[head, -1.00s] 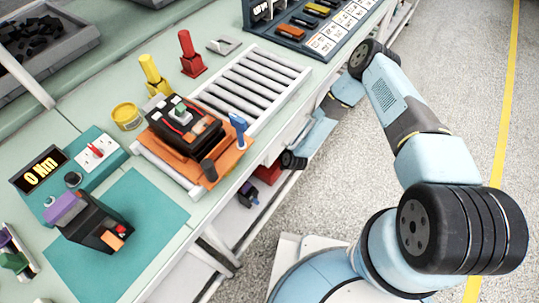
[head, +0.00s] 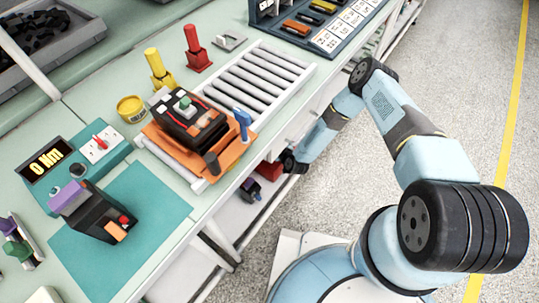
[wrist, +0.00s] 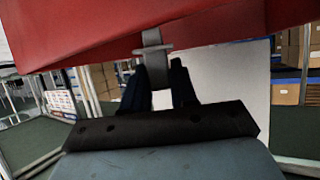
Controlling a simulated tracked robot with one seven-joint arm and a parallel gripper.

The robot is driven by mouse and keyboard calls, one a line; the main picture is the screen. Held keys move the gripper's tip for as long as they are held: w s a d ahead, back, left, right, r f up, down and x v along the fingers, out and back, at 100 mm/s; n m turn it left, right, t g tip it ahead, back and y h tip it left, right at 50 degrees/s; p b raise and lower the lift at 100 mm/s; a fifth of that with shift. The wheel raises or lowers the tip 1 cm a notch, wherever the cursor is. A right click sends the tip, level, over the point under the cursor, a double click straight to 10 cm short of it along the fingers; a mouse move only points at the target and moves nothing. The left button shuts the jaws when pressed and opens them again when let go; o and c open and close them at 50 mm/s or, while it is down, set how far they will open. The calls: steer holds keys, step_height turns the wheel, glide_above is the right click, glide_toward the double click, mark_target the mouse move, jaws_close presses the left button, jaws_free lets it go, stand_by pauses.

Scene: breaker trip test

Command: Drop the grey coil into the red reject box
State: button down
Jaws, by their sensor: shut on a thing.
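My gripper (wrist: 158,70) shows in the wrist view with two dark blue fingers. They are shut on the grey coil (wrist: 152,42), a small grey piece with a thin flange across it. The red reject box (wrist: 90,38) fills the top of the wrist view as a broad red surface, close beyond the fingertips. The coil overlaps its edge in the picture; I cannot tell whether they touch. In the head view, the red box (head: 268,171) shows partly, low beside the bench. The end of my arm is next to it there, and my fingers and the coil are not clearly visible.
The bench edge stands over the box. On the bench are an orange fixture (head: 220,158) with a black breaker (head: 188,118), a roller track (head: 255,85) and a teal mat (head: 105,260). A dark object (head: 250,190) sits low, left of the box. Floor to the right is clear.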

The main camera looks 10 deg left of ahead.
steer(key=c, duration=0.8)
jaws_free()
steer(key=v, duration=1.3)
steer(key=shift+s+d, duration=0.25)
steer(key=shift+d, duration=0.05)
steer(key=shift+r, duration=0.15)
